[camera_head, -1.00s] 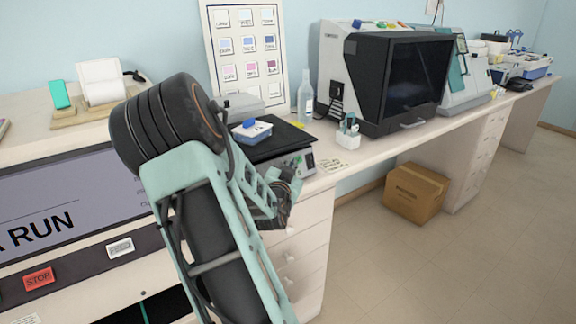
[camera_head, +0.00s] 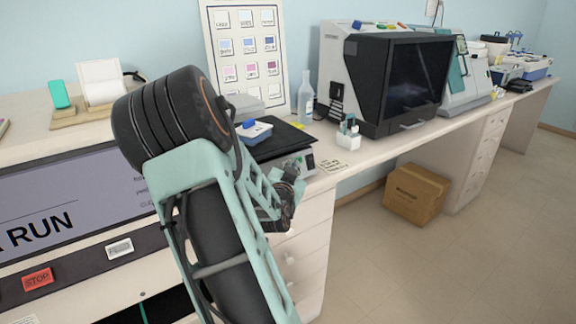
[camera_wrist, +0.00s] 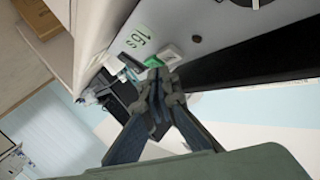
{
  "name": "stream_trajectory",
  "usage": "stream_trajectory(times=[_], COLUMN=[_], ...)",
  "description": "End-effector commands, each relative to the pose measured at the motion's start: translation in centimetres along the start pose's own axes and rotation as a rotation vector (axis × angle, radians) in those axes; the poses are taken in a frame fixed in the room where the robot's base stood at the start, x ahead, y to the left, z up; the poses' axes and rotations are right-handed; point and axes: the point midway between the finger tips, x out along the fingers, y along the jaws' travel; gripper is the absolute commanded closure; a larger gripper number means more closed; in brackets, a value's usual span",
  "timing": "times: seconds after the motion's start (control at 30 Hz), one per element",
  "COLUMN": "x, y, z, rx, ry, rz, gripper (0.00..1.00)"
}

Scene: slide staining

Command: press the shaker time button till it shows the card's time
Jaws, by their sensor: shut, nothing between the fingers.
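The shaker (camera_head: 300,160) stands on the counter with a black platform and a blue-lidded box (camera_head: 255,131) on top. In the wrist view its front panel (camera_wrist: 190,22) shows tilted. The display (camera_wrist: 138,38) seems to read 16 s. Beside it are a green button (camera_wrist: 153,62) and a white button (camera_wrist: 171,54); their labels are not legible. My gripper (camera_wrist: 165,78) is shut and empty, its tips at or just before these buttons; I cannot tell whether they touch. In the head view my gripper (camera_head: 292,182) is at the shaker's front. A small card (camera_head: 334,167) lies right of the shaker, its writing unreadable.
A white holder (camera_head: 348,139) with small items and a clear bottle (camera_head: 306,97) stand behind and right of the shaker. A large black-fronted machine (camera_head: 400,80) is farther right. A cardboard box (camera_head: 416,194) sits on the floor. Open floor lies to the right.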

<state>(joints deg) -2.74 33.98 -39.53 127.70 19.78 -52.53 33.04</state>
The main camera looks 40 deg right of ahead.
Motion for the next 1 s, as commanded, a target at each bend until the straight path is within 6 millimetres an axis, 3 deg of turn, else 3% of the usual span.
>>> stream_trajectory(times=[0.6,1.0], x=[-3.3,-3.5], y=[2.5,2.6], z=[-2.5,-2.6], rx=[0.001,0.000], ry=[0.000,0.000], rz=[0.002,0.001], gripper=[1.00,1.00])
